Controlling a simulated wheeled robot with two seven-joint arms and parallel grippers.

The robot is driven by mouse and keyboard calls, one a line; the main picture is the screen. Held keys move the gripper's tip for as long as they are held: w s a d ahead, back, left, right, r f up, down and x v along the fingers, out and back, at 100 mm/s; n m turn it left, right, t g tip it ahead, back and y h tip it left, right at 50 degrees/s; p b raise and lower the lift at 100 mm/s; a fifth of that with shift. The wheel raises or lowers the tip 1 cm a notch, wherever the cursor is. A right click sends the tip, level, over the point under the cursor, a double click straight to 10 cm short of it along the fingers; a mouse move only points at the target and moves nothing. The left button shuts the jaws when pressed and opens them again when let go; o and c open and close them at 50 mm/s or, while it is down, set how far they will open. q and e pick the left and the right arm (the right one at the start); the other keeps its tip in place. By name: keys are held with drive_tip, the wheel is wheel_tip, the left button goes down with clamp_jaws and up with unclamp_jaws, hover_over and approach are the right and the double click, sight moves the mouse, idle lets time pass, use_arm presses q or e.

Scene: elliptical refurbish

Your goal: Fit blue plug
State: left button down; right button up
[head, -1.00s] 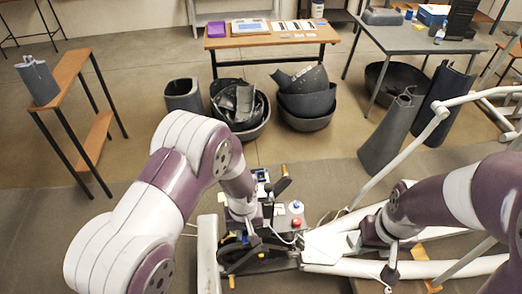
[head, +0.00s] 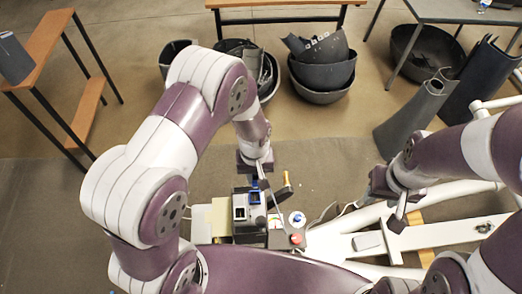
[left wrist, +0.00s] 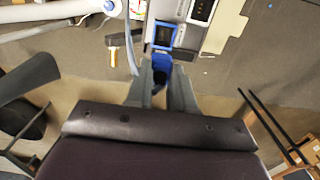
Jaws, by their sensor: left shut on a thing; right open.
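My left gripper (head: 262,182) is shut on the blue plug (left wrist: 161,62), which shows between its fingers in the left wrist view. In the head view the gripper is above the far edge of a dark control box (head: 246,222). A blue-framed socket (left wrist: 163,35) on the box lies just beyond the plug in the left wrist view. I cannot tell whether plug and socket touch. My right gripper (head: 385,208) is open and empty above the white frame, to the right of the box.
The white machine frame (head: 440,234) extends right. Dark tubs (head: 322,72) and a wooden bench (head: 35,45) stand beyond, with clear floor between.

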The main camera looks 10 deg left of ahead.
sight(255, 186)
use_arm(q)
drive_tip(key=shift+f, duration=0.1)
drive_tip(key=f+b, duration=0.3)
drive_tip(key=s+f+b, duration=0.1)
drive_tip(key=f, duration=0.1)
drive_tip(key=shift+b, duration=0.3)
drive_tip(key=shift+s, duration=0.4)
drive_tip(key=shift+w, duration=0.25)
use_arm(e)
drive_tip(key=f, duration=0.1)
drive_tip(key=s+f, duration=0.1)
drive_tip(key=f, duration=0.2)
drive_tip(key=shift+s+f, duration=0.25)
drive_tip(key=shift+s, duration=0.05)
use_arm(q)
drive_tip(key=shift+s, duration=0.25)
use_arm(e)
drive_tip(key=shift+s+r, duration=0.15)
